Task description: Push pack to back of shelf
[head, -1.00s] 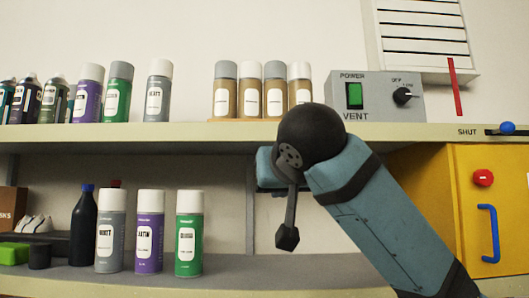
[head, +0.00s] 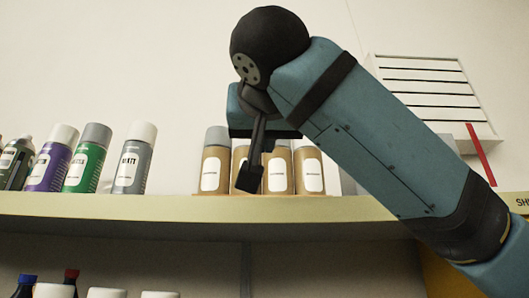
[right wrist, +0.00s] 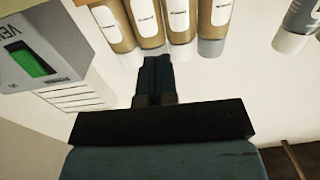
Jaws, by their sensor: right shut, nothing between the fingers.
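The pack (head: 212,175) is a row of several tan cans with white labels, standing upright on a thin brown base on the upper shelf (head: 100,207). Its cans also show at the top of the right wrist view (right wrist: 180,15). My right gripper (head: 250,180) is shut and empty, pointing down in front of the pack and hiding part of the second can. My left gripper is not in view.
Purple, green and grey spray cans (head: 88,160) stand left of the pack, with a gap between. The grey VENT box (right wrist: 35,55) with a green switch is on its other side, mostly behind my arm in the head view. A louvred wall panel (head: 425,90) hangs behind.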

